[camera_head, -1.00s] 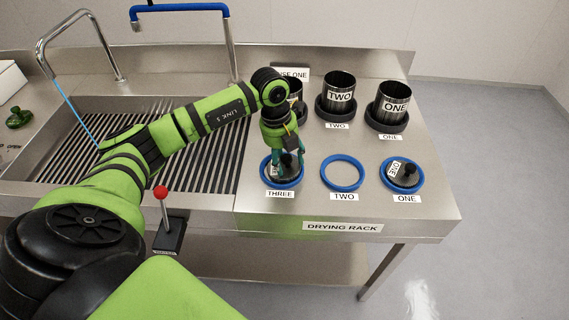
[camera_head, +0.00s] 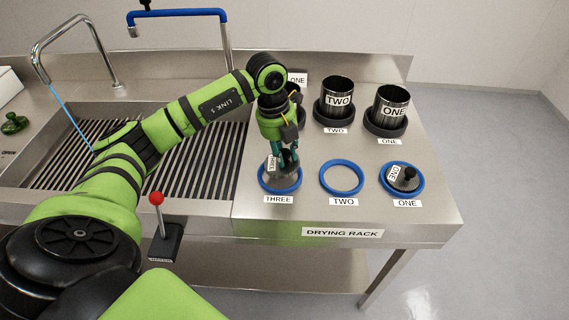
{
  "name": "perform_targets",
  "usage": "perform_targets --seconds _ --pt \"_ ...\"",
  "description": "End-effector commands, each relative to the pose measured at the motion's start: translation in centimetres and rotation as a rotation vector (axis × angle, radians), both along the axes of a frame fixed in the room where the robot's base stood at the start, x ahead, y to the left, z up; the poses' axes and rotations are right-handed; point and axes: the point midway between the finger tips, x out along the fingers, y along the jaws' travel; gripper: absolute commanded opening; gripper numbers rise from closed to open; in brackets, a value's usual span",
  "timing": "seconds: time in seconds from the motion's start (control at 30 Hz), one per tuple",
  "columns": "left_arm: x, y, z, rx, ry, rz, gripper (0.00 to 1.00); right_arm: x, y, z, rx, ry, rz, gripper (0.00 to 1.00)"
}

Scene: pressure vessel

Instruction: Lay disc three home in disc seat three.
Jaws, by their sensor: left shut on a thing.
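Disc three (camera_head: 287,183) is a grey disc with a dark knob and a white THREE label (camera_head: 272,166). It is over the blue ring of disc seat three (camera_head: 264,184), at the front left of the drying rack. The disc looks a little tilted, and I cannot tell whether it touches the seat. My left gripper (camera_head: 285,158) points down and is shut on the disc's knob; the fingers partly hide the knob and disc. My right gripper is not in view.
Seat two (camera_head: 342,192) is an empty blue ring. Disc one (camera_head: 407,180) lies in seat one (camera_head: 388,187). Canisters two (camera_head: 338,97) and one (camera_head: 390,106) stand behind. The slatted sink (camera_head: 185,160) and a red-knobbed lever (camera_head: 158,220) are to the left.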

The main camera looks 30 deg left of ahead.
Motion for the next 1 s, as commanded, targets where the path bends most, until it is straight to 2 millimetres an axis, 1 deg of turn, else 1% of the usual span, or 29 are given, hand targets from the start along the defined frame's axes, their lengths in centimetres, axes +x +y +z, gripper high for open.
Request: perform_targets --seconds 0.03,0.2,0.4,0.5,0.6,0.67,0.77,0.9,1.0 --pt "0.0 -0.7 0.7 -0.002 -0.007 -0.005 0.0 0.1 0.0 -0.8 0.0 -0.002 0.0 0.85" --pt "-1.2 -4.5 2.9 -0.002 -0.009 -0.009 0.0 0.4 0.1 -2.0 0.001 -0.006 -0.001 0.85" --pt "-2.4 -8.4 5.4 -0.003 -0.007 -0.005 0.0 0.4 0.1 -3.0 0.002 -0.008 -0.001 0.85" --pt "-2.9 -9.7 6.4 -0.001 -0.005 -0.004 0.0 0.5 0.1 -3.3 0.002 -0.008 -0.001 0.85" --pt "-3.1 -10.5 7.0 0.001 -0.001 0.006 0.0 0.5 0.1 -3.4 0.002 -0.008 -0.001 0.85" --pt "-2.8 -10.2 7.2 0.009 0.009 0.036 0.0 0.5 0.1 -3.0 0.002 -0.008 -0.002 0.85" --pt "-1.8 -8.6 6.9 0.033 0.04 0.14 0.0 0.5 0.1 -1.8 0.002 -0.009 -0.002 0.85" --pt "-0.2 -4.9 5.5 0.079 0.078 0.32 0.0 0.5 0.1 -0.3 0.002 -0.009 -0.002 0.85" --pt "0.4 -2.6 4.6 0.105 0.09 0.413 0.0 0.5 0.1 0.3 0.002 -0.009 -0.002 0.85"
